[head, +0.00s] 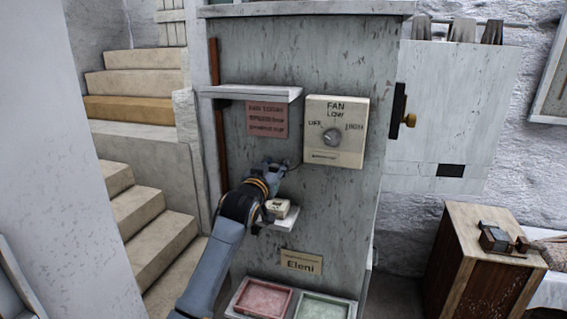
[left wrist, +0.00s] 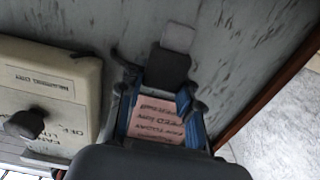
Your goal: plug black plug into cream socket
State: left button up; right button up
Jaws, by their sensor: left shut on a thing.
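My left gripper (head: 277,167) is raised in front of the grey panel, a little above the small ledge with the cream socket (head: 281,208). The socket is a small cream block, partly covered by my arm on its left. In the left wrist view my left gripper (left wrist: 160,82) is shut on the black plug (left wrist: 168,68), a dark block between its fingers. A lighter grey piece shows just beyond the plug. The plug is too small to make out in the head view. The socket does not show in the left wrist view. My right gripper is not in view.
A cream fan switch box (head: 336,130) and a pink sign (head: 267,119) are on the panel. A white shelf (head: 250,93) juts out above the gripper. Red (head: 264,299) and green (head: 322,307) trays lie below. A wooden cabinet (head: 480,260) stands at right.

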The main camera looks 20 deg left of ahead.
pick_arm(q)
jog(key=shift+a, duration=0.1)
jog(key=shift+r, duration=0.1)
jog(key=shift+s+d+f, duration=0.15)
jog(key=shift+d+f, duration=0.2)
jog(key=shift+f, duration=0.4)
notch_tip(320, 180, down, 2)
jog(key=shift+a+f+b, duration=0.1)
jog(key=shift+f+b, duration=0.15)
jog(key=shift+b, duration=0.55)
jog(key=shift+f, duration=0.45)
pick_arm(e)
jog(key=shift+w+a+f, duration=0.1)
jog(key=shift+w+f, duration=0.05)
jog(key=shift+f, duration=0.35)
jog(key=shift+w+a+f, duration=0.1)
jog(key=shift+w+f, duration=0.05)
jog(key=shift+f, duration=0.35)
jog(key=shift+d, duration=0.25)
